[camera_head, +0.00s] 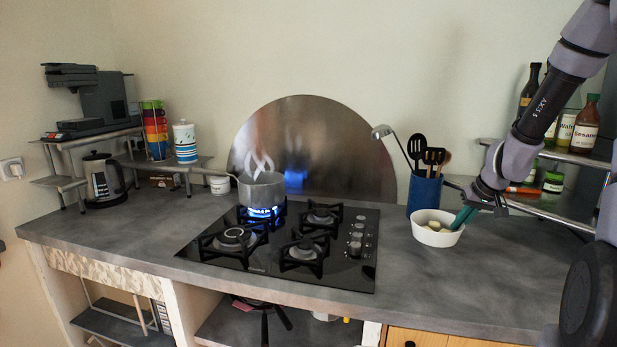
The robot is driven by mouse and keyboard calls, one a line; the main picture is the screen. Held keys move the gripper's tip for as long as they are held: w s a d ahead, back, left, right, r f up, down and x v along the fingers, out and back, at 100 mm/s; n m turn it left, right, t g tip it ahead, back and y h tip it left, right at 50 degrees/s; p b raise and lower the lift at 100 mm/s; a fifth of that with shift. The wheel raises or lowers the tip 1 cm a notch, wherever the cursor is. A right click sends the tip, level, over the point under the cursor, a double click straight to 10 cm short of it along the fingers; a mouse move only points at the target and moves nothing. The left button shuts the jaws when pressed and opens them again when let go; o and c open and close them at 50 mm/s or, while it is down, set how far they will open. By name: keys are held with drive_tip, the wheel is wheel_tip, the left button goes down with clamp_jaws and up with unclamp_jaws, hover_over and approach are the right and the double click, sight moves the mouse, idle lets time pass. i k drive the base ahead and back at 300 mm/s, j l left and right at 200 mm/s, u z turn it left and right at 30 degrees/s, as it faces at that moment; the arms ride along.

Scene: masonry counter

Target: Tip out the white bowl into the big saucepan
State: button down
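The white bowl (426,238) stands upright on the grey counter, right of the hob. A few pale round pieces (433,226) lie in it. My gripper (462,218) comes down from the upper right, and its teal fingers are at the bowl's right rim. I cannot tell whether they grip the rim or only stand beside it. The saucepan (262,192) is grey metal and sits on the back left burner over a blue flame, with steam rising. Its handle points to the left and back. The inside of the saucepan is mostly hidden.
The black gas hob (335,272) lies between bowl and saucepan. A blue utensil holder (424,192) with a ladle and spatulas stands just behind the bowl. A shelf with bottles (585,125) is at the right. A kettle (101,180) and coffee machine (100,98) are at the left.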

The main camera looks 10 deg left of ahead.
sight(267, 192)
drive_tip(key=j+z, duration=0.1)
drive_tip(key=j, duration=1.05)
drive_tip(key=j+z, duration=0.15)
drive_tip(key=j, duration=0.4)
drive_tip(key=k+j, duration=0.1)
drive_tip(key=j, duration=0.45)
drive_tip(key=k+j+z, duration=0.15)
drive_tip(key=j, duration=0.45)
drive_tip(key=j+z, duration=0.1)
drive_tip(key=j, duration=0.45)
drive_tip(key=k+j, duration=0.1)
drive_tip(key=j, duration=0.45)
drive_tip(key=z, duration=0.05)
